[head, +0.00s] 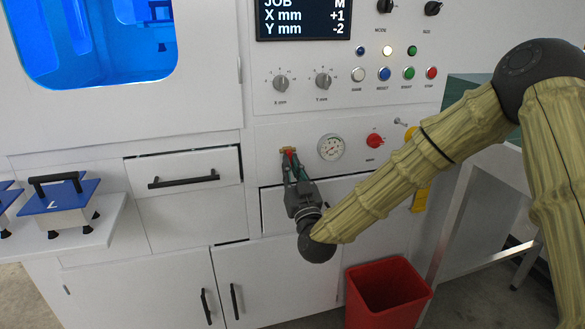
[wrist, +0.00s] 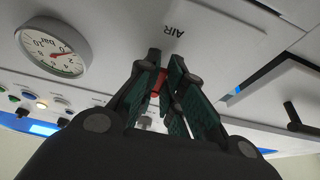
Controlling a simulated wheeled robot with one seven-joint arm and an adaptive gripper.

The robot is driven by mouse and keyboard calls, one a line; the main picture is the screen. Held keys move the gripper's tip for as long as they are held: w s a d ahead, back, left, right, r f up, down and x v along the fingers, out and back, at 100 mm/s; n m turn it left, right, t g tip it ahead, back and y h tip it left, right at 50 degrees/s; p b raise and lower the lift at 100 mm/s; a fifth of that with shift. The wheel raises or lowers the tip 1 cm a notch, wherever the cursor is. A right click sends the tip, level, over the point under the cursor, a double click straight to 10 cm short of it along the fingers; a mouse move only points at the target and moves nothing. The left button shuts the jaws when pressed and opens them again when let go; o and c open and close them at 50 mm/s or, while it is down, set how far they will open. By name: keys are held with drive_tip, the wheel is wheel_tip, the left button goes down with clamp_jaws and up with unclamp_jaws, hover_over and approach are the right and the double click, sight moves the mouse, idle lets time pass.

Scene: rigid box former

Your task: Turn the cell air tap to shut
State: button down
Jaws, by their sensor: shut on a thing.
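The air tap has a red handle (wrist: 159,83), seen in the wrist view between the fingers of my gripper (wrist: 164,80). The tap's brass and red part (head: 287,150) also shows in the head view, on the white panel left of the gauge. My gripper (head: 292,165) is shut on the red handle, reaching up to it from below. The fingers hide much of the tap, and I cannot tell its exact turn angle. An "AIR" label (wrist: 173,31) is on the panel near the fingertips in the wrist view.
A round pressure gauge (head: 331,147) sits just right of the tap, with a red knob (head: 374,140) beyond it. A drawer with a black handle (head: 184,179) is to the left. A red bin (head: 388,290) stands below on the floor.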

drive_tip(key=shift+r, duration=0.1)
idle(0.4)
drive_tip(key=c, duration=1.5)
unclamp_jaws()
drive_tip(key=shift+c, duration=0.2)
drive_tip(key=shift+s, duration=0.1)
drive_tip(key=v, duration=1.1)
drive_tip(key=shift+s+f, duration=0.25)
drive_tip(key=shift+s, duration=0.05)
drive_tip(key=shift+d, duration=0.1)
